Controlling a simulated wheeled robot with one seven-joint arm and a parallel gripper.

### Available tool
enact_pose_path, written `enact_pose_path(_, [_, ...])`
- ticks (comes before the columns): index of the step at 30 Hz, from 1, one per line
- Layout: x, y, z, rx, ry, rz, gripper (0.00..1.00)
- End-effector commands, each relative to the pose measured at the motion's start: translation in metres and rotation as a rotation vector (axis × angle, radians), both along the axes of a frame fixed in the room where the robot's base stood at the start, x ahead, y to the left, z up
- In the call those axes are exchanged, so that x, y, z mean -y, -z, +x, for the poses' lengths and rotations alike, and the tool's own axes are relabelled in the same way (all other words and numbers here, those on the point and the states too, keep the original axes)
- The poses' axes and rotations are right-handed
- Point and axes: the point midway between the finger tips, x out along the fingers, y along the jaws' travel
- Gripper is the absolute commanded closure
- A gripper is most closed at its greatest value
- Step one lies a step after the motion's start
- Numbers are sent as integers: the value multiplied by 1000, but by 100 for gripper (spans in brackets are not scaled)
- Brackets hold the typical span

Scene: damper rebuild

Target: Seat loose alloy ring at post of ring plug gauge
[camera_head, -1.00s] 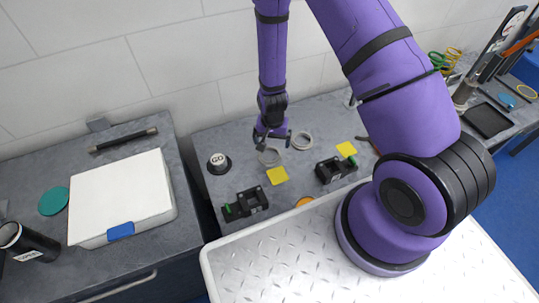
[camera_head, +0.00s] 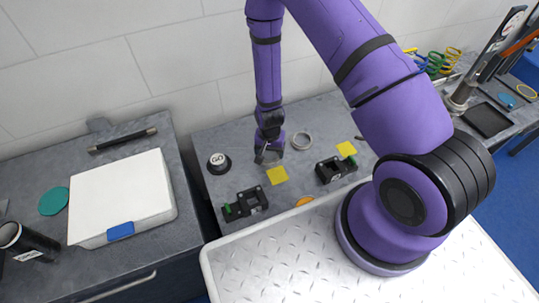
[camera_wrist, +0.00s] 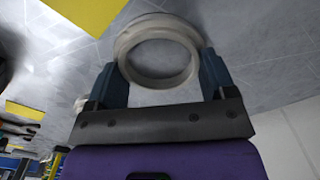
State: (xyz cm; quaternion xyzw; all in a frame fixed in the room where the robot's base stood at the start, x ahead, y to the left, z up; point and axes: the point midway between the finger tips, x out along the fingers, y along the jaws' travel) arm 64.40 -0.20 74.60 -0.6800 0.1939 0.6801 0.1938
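A pale metal ring (camera_wrist: 128,66) sits between the two fingers of my gripper (camera_wrist: 162,76) in the wrist view, with a finger close against each side. I cannot tell whether they clamp it. In the head view my gripper (camera_head: 268,157) is down at the bench and mostly hides this ring. A second grey ring (camera_head: 302,149) lies on the bench, right of my gripper. A white-topped piece marked GO (camera_head: 219,161) stands on a black round base to the left, apart from my gripper; it looks like the plug gauge.
Yellow squares lie in front of my gripper (camera_head: 277,175) and to the right (camera_head: 346,148). Two black fixtures stand nearer, left (camera_head: 245,203) and right (camera_head: 335,170). A white box (camera_head: 122,198) occupies the left bench. Bench between the GO piece and gripper is clear.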

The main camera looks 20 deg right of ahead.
Motion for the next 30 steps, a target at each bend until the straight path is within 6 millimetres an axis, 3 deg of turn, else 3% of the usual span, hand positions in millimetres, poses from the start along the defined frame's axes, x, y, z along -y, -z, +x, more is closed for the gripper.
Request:
enact_pose_path(16, [0, -10, 1, 1, -1, 0, 49])
enact_pose_path(30, [0, -71, 1, 4, 1, 0, 49])
